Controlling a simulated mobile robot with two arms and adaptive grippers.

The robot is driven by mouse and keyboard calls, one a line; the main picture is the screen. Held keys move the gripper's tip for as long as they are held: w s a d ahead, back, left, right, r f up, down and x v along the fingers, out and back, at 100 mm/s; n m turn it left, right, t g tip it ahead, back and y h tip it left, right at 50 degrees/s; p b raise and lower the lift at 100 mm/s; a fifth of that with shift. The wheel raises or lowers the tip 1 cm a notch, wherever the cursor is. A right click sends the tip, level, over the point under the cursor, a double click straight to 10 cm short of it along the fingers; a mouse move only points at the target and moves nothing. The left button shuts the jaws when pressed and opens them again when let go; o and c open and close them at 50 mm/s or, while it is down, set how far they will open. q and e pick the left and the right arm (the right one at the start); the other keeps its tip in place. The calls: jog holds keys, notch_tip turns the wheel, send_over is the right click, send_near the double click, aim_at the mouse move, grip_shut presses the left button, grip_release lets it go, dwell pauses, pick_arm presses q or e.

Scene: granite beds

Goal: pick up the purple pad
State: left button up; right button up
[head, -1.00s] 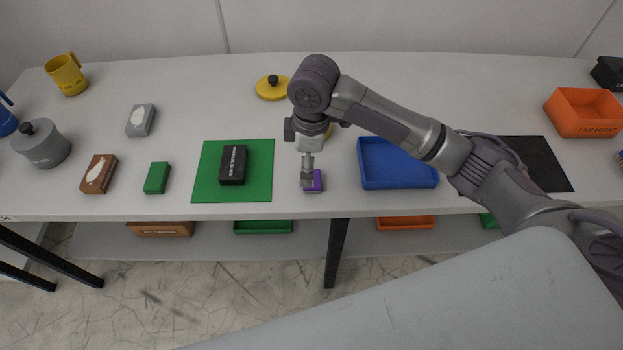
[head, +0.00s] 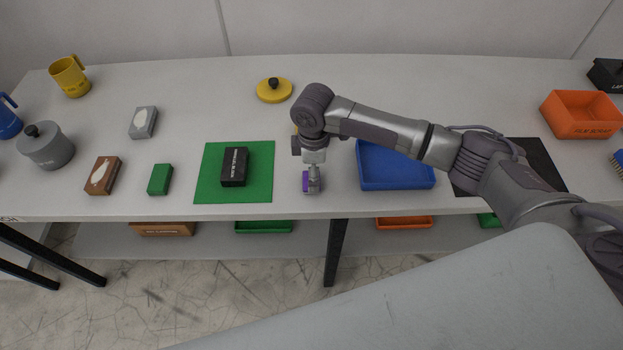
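The purple pad (head: 306,183) lies near the front edge of the table, between the green mat and the blue tray. Only part of it shows, mainly to the left of the fingers. My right gripper (head: 314,184) points down at the pad from above, with its fingertips at the pad. The fingers are seen nearly edge-on, so I cannot tell whether they are closed on it. The pad appears to be at table level. My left gripper is not in view.
The green mat (head: 207,186) with a black box (head: 234,167) is left of the pad. The blue tray (head: 397,184) is right of it. A yellow lid (head: 274,90) lies behind.

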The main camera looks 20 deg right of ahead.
notch_tip(320, 180, down, 3)
jog(key=shift+a+f+p, duration=0.15)
jog(key=shift+p, duration=0.15)
jog(key=shift+c, duration=0.2)
jog(key=c, duration=0.9)
jog(key=shift+c, duration=0.2)
jog(key=shift+w+r, duration=0.1)
jog(key=shift+r, duration=0.35)
jog(key=r, duration=0.2)
jog(key=s+r+b, duration=0.1)
jog(key=shift+s+r+b, duration=0.15)
jog(key=shift+r+b, duration=0.15)
jog(key=shift+r, duration=0.05)
jog(key=s+d+r+b, duration=0.1)
jog(key=s+r, duration=0.5)
jog(key=s, duration=0.4)
jog(key=shift+s+r, duration=0.25)
